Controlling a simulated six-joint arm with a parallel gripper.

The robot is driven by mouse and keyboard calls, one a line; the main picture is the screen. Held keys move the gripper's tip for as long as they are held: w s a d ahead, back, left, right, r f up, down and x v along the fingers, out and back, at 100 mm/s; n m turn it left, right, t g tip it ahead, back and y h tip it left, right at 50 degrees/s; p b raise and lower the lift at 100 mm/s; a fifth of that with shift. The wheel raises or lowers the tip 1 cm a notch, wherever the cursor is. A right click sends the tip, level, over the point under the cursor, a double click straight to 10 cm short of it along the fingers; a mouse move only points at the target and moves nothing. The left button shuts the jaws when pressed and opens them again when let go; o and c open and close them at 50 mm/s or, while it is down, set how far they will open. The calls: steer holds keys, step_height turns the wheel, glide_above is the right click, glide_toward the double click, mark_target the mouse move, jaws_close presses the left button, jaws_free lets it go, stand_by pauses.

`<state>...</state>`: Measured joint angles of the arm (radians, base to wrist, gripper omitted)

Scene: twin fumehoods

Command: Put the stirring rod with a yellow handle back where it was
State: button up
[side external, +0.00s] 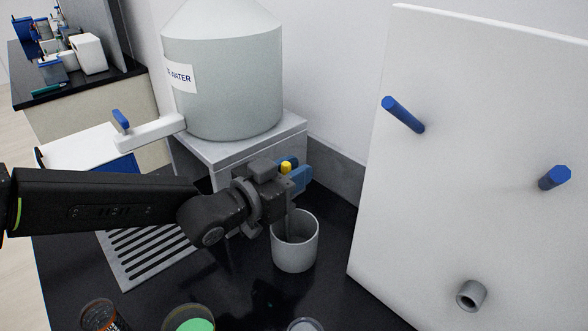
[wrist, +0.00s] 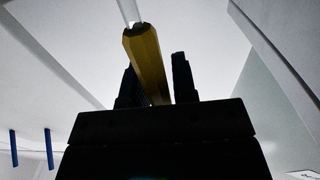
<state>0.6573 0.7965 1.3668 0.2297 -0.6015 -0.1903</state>
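The stirring rod's yellow handle (wrist: 147,62) is between the two dark fingers of my gripper (wrist: 156,88) in the wrist view. The fingers appear closed on it, with the handle slightly tilted. The clear rod (wrist: 130,11) extends from the handle's far end to the top edge of that view. In the side view only a small yellow end (side external: 286,167) shows above my gripper (side external: 284,190). My gripper is just above a grey cup (side external: 295,255). A thin grey part (side external: 291,224) reaches down into the cup's mouth; I cannot tell whether it is the rod.
A large water tank (side external: 222,85) stands on a grey block (side external: 245,148) behind my gripper. A blue part (side external: 300,180) is close by its tip. A white board with blue pegs (side external: 403,115) stands at the right. Several containers, one holding green (side external: 190,324), line the front edge.

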steer(key=shift+o, duration=1.3)
steer(key=v, duration=1.2)
steer(key=shift+r, duration=0.25)
